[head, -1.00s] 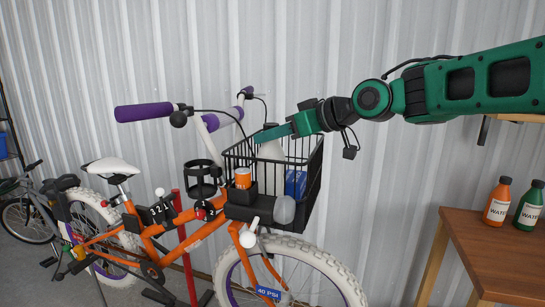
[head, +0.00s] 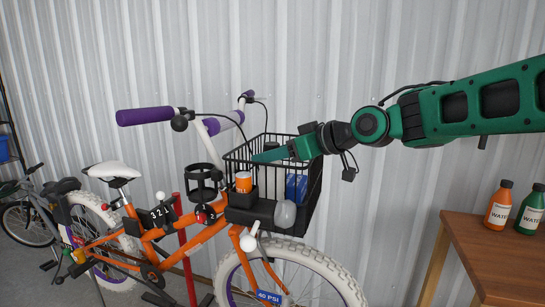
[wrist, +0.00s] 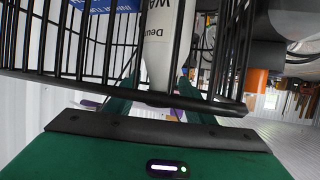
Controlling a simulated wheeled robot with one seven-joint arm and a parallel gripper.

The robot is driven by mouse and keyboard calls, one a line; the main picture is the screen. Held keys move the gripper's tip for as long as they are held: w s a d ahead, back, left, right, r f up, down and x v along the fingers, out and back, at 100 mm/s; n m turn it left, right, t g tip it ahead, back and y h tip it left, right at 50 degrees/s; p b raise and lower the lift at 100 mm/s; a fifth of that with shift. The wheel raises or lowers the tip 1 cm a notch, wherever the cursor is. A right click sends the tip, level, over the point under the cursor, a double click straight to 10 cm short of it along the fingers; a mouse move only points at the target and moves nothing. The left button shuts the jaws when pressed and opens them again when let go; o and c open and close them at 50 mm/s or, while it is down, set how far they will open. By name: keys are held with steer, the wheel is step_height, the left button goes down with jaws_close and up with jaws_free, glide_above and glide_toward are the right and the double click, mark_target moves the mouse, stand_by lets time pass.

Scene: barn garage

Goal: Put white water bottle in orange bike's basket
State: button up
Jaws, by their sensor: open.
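The orange bike (head: 185,238) stands on the left with a black wire basket (head: 312,190) at its front. The white water bottle (head: 270,183) stands inside the basket, partly hidden by the front wires and my gripper. In the wrist view the bottle (wrist: 163,45) appears upside down, with its narrow end near my fingers. My green gripper (head: 262,157) is at the top of the basket, over the bottle. In the wrist view my gripper (wrist: 155,95) has its fingers apart on either side of the bottle's narrow end. Whether they touch it is unclear.
A blue object (head: 296,188) sits in the basket at the right. A wooden table (head: 500,260) at right holds an orange bottle (head: 498,208) and a green bottle (head: 531,212).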

steer(key=v, duration=1.2)
